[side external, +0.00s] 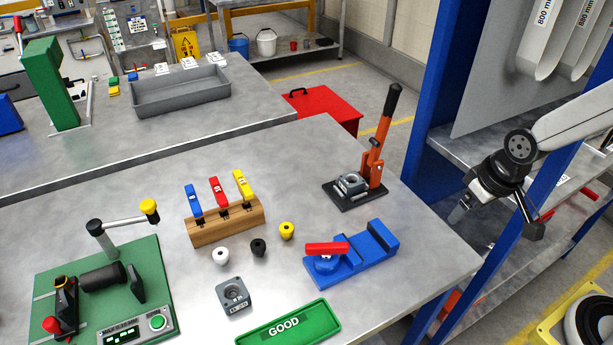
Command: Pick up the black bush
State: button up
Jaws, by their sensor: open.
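The black bush (258,247) stands on the metal bench, between a white bush (221,256) on its left and a yellow bush (286,230) on its right. My gripper (494,218) is at the right of the view, beyond the bench's right edge and well apart from the bush. It is open with nothing seen in it, and its fingertips are partly hard to make out against the shelf.
A wooden block (226,226) with coloured levers stands behind the bushes. A grey square block (233,296) and green GOOD tray (290,327) lie in front. A blue fixture (350,262) with a red handle and an orange-handled press (372,165) stand toward my gripper. A blue post (437,100) rises nearby.

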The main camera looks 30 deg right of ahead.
jog(key=shift+w+v, duration=0.55)
jog(key=shift+v, duration=1.85)
jog(key=w+a+m+t+y, duration=0.1)
jog(key=w+a+m+y, duration=0.6)
jog(key=w+a+m, duration=0.5)
jog(key=w+a+m+y, duration=0.65)
jog(key=a+m, duration=0.25)
jog(key=a, duration=0.4)
send_near(259, 244)
jog(key=shift+w+a+r+h, duration=0.1)
jog(key=shift+a+r+h, duration=0.2)
jog(key=shift+r, duration=0.35)
jog(key=shift+f, duration=0.6)
jog(key=shift+x, duration=1.4)
jog(key=shift+a, duration=0.1)
jog(key=shift+x, duration=2.45)
